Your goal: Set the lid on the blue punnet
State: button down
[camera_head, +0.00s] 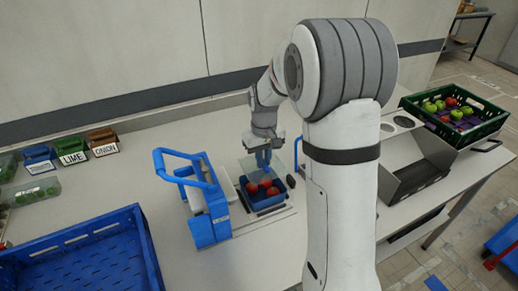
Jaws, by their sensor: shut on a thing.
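The blue punnet (267,203) sits on the flat plate to the right of a blue-handled machine, with several red fruits (265,188) in it. My gripper (263,160) is above the punnet, pointing down, and is shut on the clear lid (250,166). The lid is see-through and hard to make out; it appears to be just above the punnet's back part. I cannot tell whether the lid touches the rim. My arm hides part of the bench to the right of the punnet.
The blue-handled machine (207,216) stands close left of the punnet. A large blue crate (85,250) is at front left. Small labelled bins (73,157) and a clear punnet (35,192) are at far left. A green crate (487,123) with apples is at right, beyond a metal chute (415,175).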

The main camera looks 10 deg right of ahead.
jog(key=shift+s+a+f+b, duration=0.1)
jog(key=shift+a+f+b, duration=0.05)
jog(key=shift+f+b, duration=2.2)
jog(key=shift+f, duration=1.1)
jog(key=c, duration=0.9)
grip_release()
jog(key=shift+c, duration=0.2)
jog(key=shift+r, duration=0.15)
jog(key=shift+r+p, duration=2.35)
jog(key=shift+r, duration=1.05)
